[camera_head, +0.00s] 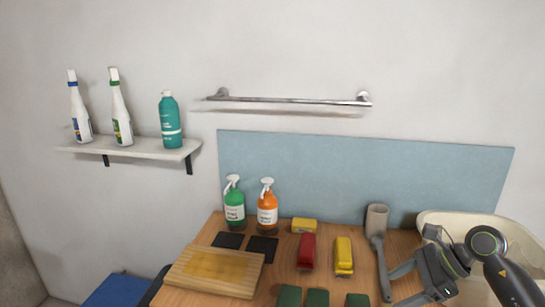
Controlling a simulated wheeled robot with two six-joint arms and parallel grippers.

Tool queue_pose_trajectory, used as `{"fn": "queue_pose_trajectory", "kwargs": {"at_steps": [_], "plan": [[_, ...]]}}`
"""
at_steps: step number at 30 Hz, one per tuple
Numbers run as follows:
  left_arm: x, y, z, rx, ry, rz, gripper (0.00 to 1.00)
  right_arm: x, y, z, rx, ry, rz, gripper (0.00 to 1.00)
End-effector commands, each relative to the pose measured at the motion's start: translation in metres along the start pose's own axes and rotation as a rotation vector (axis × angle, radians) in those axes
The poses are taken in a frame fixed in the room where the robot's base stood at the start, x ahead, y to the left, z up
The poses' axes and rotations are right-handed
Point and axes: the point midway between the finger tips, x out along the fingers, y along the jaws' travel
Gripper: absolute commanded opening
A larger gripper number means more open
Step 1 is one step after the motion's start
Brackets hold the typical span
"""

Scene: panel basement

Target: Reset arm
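My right gripper (397,288) is at the bottom right, its arm coming in from the right edge. Its two fingers are spread with a gap between them, and I see nothing held. The fingertips lie close to the handle of a grey long-handled tool (377,225) on the wooden table (350,285); I cannot tell whether they touch it. My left gripper is not in view.
A cream basin (440,217) is behind my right arm. Green (235,208) and orange (267,210) spray bottles, a wooden board (212,270), a red item (306,252) and yellow items (343,257) crowd the table. A shelf (130,149) holds three bottles.

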Motion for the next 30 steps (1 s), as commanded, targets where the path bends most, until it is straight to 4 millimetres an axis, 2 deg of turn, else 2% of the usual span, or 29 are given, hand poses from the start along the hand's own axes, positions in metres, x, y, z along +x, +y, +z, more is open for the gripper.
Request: {"fn": "queue_pose_trajectory", "kwargs": {"at_steps": [1,3,7,12,16,20,23,26,30], "plan": [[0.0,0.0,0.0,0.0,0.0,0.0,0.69,0.013,0.007,0.014,0.027,-0.106,-0.009,0.72],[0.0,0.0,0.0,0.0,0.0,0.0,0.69,0.023,0.014,0.035,0.079,-0.257,-0.027,0.72],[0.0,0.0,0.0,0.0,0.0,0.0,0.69,0.028,0.025,0.07,0.21,-0.535,-0.052,0.72],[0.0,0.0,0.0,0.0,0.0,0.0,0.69,0.013,0.032,0.101,0.446,-0.89,-0.074,0.72],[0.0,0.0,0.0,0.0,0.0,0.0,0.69,-0.007,0.032,0.107,0.669,-1.146,-0.086,0.72],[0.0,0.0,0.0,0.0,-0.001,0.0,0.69,-0.029,0.027,0.096,0.927,-1.386,-0.099,0.72],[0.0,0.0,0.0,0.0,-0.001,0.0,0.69,-0.042,0.024,0.075,1.146,-1.554,-0.113,0.72],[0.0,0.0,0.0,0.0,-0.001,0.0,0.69,-0.051,0.023,0.046,1.38,-1.708,-0.131,0.72],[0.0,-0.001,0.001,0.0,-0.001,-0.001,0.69,-0.051,0.031,-0.005,1.731,-1.89,-0.172,0.72]]}}
